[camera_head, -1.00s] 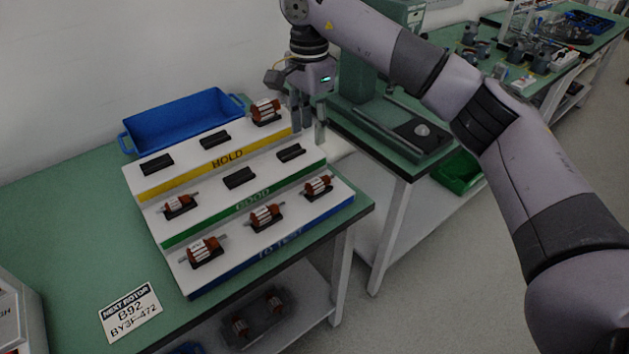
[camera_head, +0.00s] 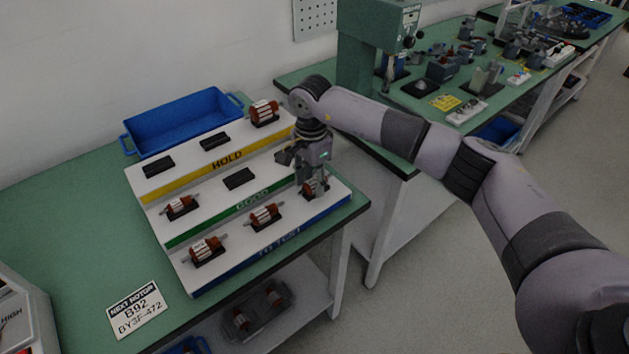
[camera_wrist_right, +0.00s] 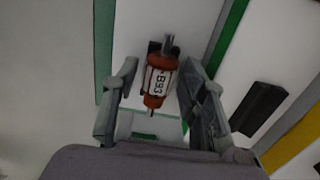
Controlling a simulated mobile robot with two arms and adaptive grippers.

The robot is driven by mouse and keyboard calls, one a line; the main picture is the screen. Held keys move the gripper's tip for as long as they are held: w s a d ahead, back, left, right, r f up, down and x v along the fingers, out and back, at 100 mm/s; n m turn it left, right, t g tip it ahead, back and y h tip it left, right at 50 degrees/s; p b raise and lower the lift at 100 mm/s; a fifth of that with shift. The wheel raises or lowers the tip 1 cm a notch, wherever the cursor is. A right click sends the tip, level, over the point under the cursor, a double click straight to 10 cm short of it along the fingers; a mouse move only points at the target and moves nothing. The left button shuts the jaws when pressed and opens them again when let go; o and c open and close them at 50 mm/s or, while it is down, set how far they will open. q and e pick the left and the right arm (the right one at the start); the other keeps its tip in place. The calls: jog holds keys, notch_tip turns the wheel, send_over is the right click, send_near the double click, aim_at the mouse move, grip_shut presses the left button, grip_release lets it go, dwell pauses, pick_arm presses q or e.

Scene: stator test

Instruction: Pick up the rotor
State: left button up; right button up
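A red rotor with a white label (camera_head: 309,189) lies in the right-hand slot of the TO TEST step, partly hidden by my right gripper (camera_head: 313,184). In the right wrist view the rotor (camera_wrist_right: 157,82) reads B93. It lies between the spread fingers of my right gripper (camera_wrist_right: 160,72), with a gap at the left finger and a smaller one at the right. Other rotors lie on the TO TEST step at left (camera_head: 205,250) and middle (camera_head: 265,215), on GOOD at left (camera_head: 179,206), and on HOLD at right (camera_head: 264,113). My left gripper is not in view.
The sign (camera_head: 138,310) reads NEXT ROTOR B92, BY3F-472. A blue bin (camera_head: 185,131) stands behind the stepped rack (camera_head: 215,172). Empty black cradles sit on HOLD and GOOD. A green machine (camera_head: 357,50) stands on the other bench.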

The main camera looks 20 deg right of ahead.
jog(key=shift+f, duration=0.3)
jog(key=shift+c, duration=0.4)
grip_shut()
